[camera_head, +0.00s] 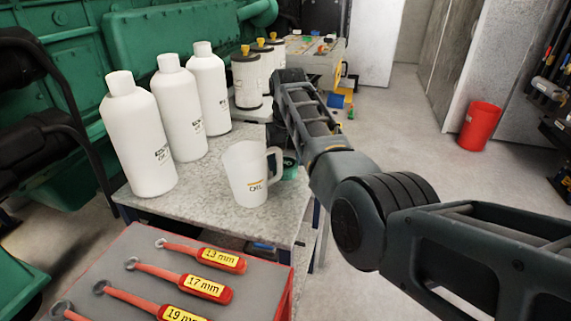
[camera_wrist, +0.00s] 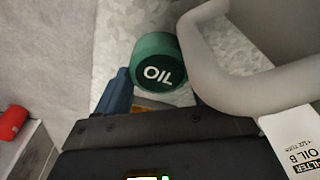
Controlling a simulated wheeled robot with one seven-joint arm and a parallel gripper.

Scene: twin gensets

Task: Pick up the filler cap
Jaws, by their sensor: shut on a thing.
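The filler cap is a round green cap (camera_wrist: 155,62) with white OIL lettering on its top. In the wrist view it sits between the fingers of my gripper (camera_wrist: 152,82), which is shut on it. The left finger shows beside the cap; the right one is largely hidden behind the jug's handle. In the head view the cap (camera_head: 290,170) shows partly, behind my arm and just right of the oil jug's handle. I cannot tell whether it touches the table.
The white oil jug (camera_head: 243,172) stands very close to the cap, its handle (camera_wrist: 202,48) beside my gripper. Several white bottles (camera_head: 178,108) stand left on the speckled table (camera_head: 215,212). Filters (camera_head: 246,82) stand behind. Wrenches (camera_head: 180,281) lie in front. Floor at right is clear, with a red bin (camera_head: 479,127).

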